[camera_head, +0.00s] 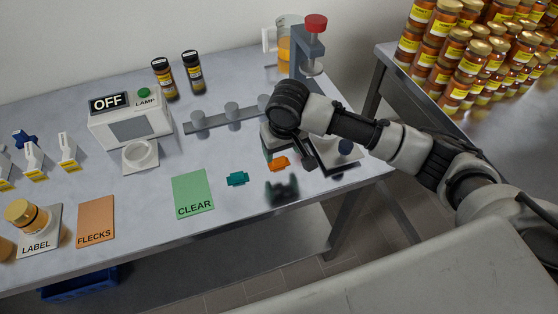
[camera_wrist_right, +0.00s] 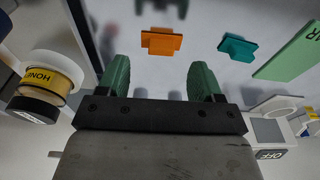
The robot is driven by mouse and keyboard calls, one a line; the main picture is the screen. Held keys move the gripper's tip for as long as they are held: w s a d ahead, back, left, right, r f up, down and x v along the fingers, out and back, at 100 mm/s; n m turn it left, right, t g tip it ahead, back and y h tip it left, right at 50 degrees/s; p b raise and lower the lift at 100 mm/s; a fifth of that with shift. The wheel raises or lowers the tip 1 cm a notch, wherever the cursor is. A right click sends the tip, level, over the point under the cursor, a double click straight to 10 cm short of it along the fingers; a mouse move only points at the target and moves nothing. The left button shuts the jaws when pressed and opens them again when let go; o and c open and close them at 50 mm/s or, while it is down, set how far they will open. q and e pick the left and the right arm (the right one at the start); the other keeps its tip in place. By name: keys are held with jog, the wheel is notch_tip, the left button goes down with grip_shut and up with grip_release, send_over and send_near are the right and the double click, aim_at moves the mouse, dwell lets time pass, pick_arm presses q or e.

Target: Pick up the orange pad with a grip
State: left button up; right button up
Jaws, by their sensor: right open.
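The orange pad (camera_head: 279,163), with a raised grip, lies on the table near its front right. My right gripper (camera_head: 288,157) hangs just above and behind it, partly covering the view of it. In the right wrist view the orange pad (camera_wrist_right: 160,42) lies ahead of the two green fingers (camera_wrist_right: 160,80), roughly centred between them, with a gap. These fingers are wide apart and nothing is between them. A teal pad (camera_head: 237,179) of similar shape lies left of the orange pad; it also shows in the right wrist view (camera_wrist_right: 238,48). My left gripper is not seen.
A green CLEAR card (camera_head: 193,194) and an orange FLECKS card (camera_head: 96,221) lie to the left. A grey stand with a red knob (camera_head: 316,23) and a beaker (camera_head: 289,40) are behind my gripper. A lamp box (camera_head: 130,122) stands farther left. A dark blurred shape (camera_head: 282,190) shows near the front edge.

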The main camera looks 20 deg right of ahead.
aim_at(279, 159)
jog(key=f, duration=0.2)
jog(key=w+f, duration=0.1)
jog(key=f, duration=0.2)
jog(key=shift+w+a+f+p, duration=0.15)
jog(key=shift+f+p, duration=0.1)
jog(key=shift+p, duration=0.05)
jog(key=shift+c, duration=0.3)
jog(key=c, duration=0.5)
